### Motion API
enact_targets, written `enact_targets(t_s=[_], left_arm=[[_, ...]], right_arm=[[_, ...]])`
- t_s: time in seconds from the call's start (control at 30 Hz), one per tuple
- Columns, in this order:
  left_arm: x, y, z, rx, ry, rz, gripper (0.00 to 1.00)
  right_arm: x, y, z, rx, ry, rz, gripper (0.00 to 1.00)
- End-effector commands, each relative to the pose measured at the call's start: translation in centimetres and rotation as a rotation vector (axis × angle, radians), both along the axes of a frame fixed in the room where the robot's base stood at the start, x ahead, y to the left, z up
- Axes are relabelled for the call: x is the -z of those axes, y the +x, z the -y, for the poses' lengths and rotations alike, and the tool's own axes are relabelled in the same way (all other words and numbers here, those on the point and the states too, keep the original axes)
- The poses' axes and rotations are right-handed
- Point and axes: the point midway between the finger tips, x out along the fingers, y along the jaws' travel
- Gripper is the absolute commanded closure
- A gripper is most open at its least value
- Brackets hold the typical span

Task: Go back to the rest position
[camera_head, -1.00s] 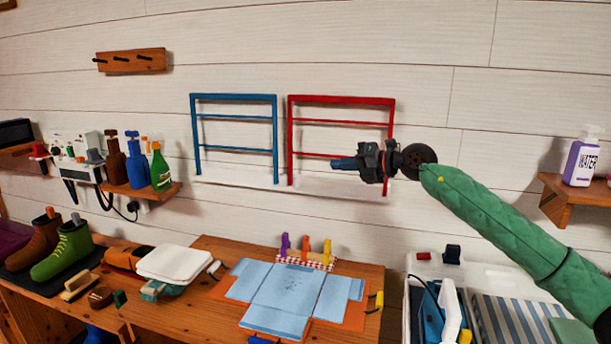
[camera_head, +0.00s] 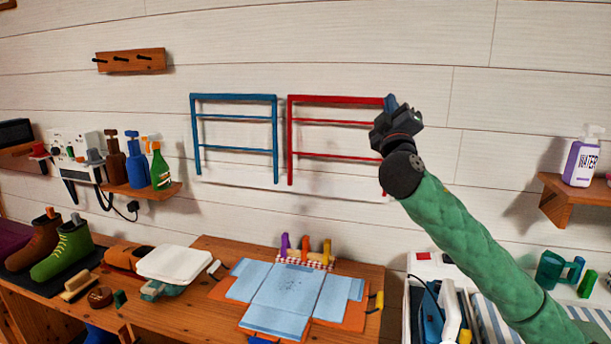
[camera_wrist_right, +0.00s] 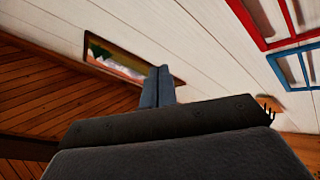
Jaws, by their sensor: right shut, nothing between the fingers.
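My right gripper (camera_head: 391,103) is raised in front of the white plank wall, by the right side of the red rack (camera_head: 340,100). Its fingers point up and it holds nothing. In the right wrist view its two blue-grey fingertips (camera_wrist_right: 158,87) are pressed together. My right arm, in a green sleeve, comes up from the lower right. My left gripper is not in view.
A blue rack (camera_head: 234,97) hangs beside the red one. Below, a wooden table (camera_head: 205,309) carries a folded blue cloth (camera_head: 287,290). Right are a white box (camera_head: 422,262) and a shelf (camera_head: 575,191) with a purple bottle (camera_head: 580,162). Left are spray bottles (camera_head: 160,167) and boots (camera_head: 68,249).

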Motion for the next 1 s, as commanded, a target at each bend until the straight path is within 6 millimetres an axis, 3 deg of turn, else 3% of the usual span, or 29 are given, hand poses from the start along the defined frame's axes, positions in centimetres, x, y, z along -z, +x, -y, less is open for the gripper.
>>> enact_targets(t_s=[0.03, 0.27, 0.5, 0.7, 1.0], left_arm=[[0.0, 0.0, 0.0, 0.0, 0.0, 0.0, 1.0], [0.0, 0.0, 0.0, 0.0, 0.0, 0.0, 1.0], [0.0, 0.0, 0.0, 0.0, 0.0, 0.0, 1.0], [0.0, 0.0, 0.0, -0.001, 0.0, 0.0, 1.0], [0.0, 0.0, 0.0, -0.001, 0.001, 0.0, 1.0]], right_arm=[[2.7, -0.2, 0.3, 0.012, 0.064, -0.083, 1.0], [14.1, -2.0, 1.2, 0.052, 0.27, -0.442, 1.0], [25.2, -5.9, 0.5, 0.048, 0.407, -0.761, 1.0], [33.1, -10.0, -0.4, 0.025, 0.501, -0.976, 1.0], [42.4, -16.5, -2.0, -0.03, 0.62, -1.205, 1.0]])
